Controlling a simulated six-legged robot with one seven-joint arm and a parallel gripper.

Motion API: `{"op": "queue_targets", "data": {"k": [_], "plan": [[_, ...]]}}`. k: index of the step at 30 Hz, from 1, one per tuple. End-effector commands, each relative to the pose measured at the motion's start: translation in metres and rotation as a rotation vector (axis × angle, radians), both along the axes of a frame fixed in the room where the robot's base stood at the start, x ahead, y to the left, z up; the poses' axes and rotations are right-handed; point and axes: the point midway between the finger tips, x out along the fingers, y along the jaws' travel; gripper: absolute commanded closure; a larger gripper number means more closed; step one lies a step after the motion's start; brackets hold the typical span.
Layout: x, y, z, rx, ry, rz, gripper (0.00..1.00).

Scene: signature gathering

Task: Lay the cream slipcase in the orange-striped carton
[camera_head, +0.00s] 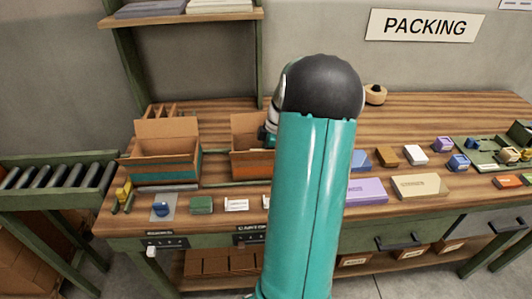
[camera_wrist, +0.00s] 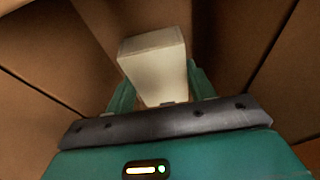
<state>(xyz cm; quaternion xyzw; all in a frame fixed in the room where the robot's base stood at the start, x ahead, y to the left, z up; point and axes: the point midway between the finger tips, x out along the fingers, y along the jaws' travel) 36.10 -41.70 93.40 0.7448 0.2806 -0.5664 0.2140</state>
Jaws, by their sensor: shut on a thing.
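The cream slipcase (camera_wrist: 152,60) is held between the two teal fingers of my gripper (camera_wrist: 160,88) in the wrist view. Brown cardboard walls (camera_wrist: 50,50) surround it there. Whether the slipcase touches the carton's floor I cannot tell. In the head view the orange-striped carton (camera_head: 247,164) stands open on the bench, left of the middle.
A teal-striped open carton (camera_head: 165,166) stands to the left. A lilac box (camera_head: 367,191) and a cream labelled box (camera_head: 418,186) lie right of my arm, with several small blocks behind. A roller conveyor (camera_head: 55,178) is at the far left.

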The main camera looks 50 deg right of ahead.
Motion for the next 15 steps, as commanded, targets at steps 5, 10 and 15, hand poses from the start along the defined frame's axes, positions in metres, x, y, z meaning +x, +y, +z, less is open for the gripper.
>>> {"op": "queue_targets", "data": {"k": [5,10,15], "plan": [[0.0,0.0,-0.0015,0.0,0.0,0.0,0.68],[0.0,0.0,-0.0047,0.001,0.001,0.0,0.68],[0.0001,-0.0001,-0.0078,0.0,0.0,0.0,0.68]]}}
